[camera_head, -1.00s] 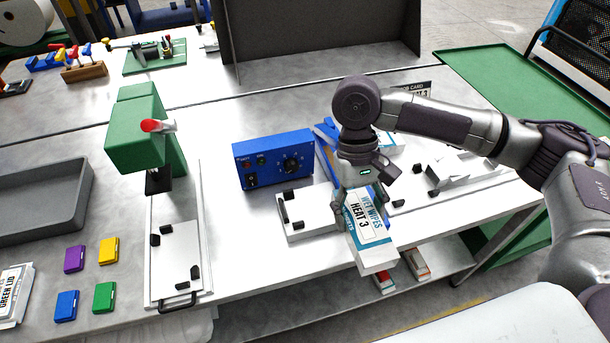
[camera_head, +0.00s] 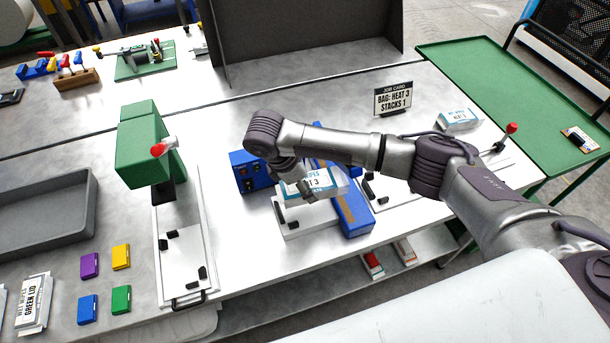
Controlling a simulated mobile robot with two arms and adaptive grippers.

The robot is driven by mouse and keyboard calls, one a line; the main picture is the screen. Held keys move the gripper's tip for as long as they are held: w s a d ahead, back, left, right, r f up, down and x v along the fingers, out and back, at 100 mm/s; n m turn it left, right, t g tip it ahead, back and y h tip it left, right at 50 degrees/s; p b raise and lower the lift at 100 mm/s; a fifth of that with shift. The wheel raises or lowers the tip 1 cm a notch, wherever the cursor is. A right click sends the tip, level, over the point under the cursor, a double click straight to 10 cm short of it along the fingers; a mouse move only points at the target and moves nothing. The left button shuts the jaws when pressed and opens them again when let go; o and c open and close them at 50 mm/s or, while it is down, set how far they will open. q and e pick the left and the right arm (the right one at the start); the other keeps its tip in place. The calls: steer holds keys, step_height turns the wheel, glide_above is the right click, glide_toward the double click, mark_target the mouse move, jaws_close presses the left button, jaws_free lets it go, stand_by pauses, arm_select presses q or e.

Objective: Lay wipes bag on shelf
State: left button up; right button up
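The wipes bag (camera_head: 326,184), white and blue with a partly hidden "HEAT 3" label, lies nearly flat over a white shelf-like plate (camera_head: 312,219) with black stops. My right gripper (camera_head: 305,189) comes in from the right and is shut on the bag's left part, its fingers covering some of the label. I cannot tell whether the bag touches the plate. A blue bar (camera_head: 351,212) runs right beside the bag. The blue control box (camera_head: 243,172) behind is partly hidden by my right arm. My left gripper is not in view.
A green press (camera_head: 145,145) stands left of the plate. A job card (camera_head: 393,99) reads "BAG: HEAT 3, STACKS 1". Another wipes pack (camera_head: 458,119) lies at the back right. Coloured blocks (camera_head: 121,257) and a grey tray (camera_head: 45,222) are at left.

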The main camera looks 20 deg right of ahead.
steer(key=shift+w+n, duration=0.2)
steer(key=shift+n, duration=0.2)
steer(key=shift+a+f, duration=0.1)
steer(key=b, duration=0.6)
glide_above(305, 207)
step_height(305, 207, down, 5)
steer(key=shift+r, duration=0.1)
steer(key=shift+f, duration=0.95)
steer(key=shift+f, duration=0.25)
steer(key=o, duration=1.3)
steer(key=shift+c, duration=0.2)
steer(key=shift+r, duration=0.1)
